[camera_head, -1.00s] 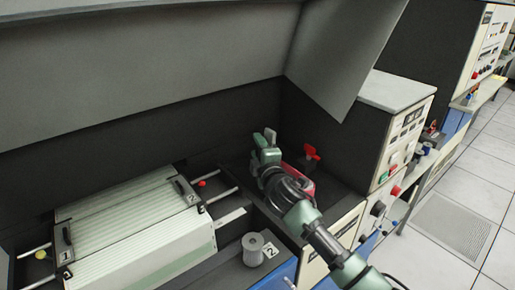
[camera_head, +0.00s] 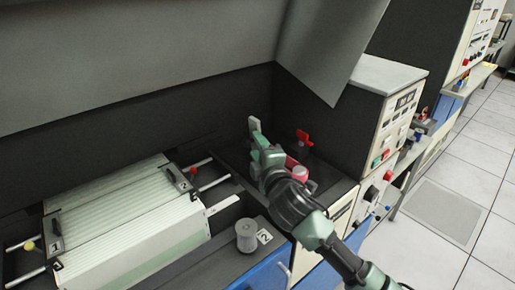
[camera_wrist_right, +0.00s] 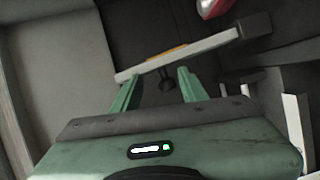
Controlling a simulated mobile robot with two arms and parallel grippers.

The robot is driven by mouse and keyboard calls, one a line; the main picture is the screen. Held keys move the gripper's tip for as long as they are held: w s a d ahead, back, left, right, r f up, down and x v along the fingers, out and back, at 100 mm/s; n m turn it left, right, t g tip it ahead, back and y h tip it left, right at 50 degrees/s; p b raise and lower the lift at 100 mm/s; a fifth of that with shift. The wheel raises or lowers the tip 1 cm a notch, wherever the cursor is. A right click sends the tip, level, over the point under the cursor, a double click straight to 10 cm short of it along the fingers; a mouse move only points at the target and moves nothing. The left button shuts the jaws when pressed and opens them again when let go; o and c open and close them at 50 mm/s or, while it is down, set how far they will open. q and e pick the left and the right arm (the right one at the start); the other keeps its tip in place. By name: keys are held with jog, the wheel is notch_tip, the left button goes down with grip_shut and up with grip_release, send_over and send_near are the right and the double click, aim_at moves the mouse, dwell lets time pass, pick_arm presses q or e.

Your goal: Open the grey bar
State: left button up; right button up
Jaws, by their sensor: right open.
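The grey bar (camera_wrist_right: 185,54) runs slantwise across the right wrist view, with an orange strip along its middle and a dark end block at its right. My right gripper (camera_wrist_right: 157,76) is open, its two green fingers spread just below the bar in that picture. The fingertips appear close to the bar; whether they touch it I cannot tell. In the head view my right gripper (camera_head: 258,138) is over the dark recess, right of the paper stack. My left gripper is not in view.
A red handle (camera_head: 303,138) and a pink-red part stand close to my right gripper. A large grey cover (camera_head: 150,65) hangs above. A control box (camera_head: 385,95) stands at right.

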jog(key=p+v, duration=0.2)
jog(key=v, duration=0.7)
jog(key=shift+f+p, duration=0.35)
jog(key=shift+f, duration=0.05)
dwell(0.4)
dwell(0.4)
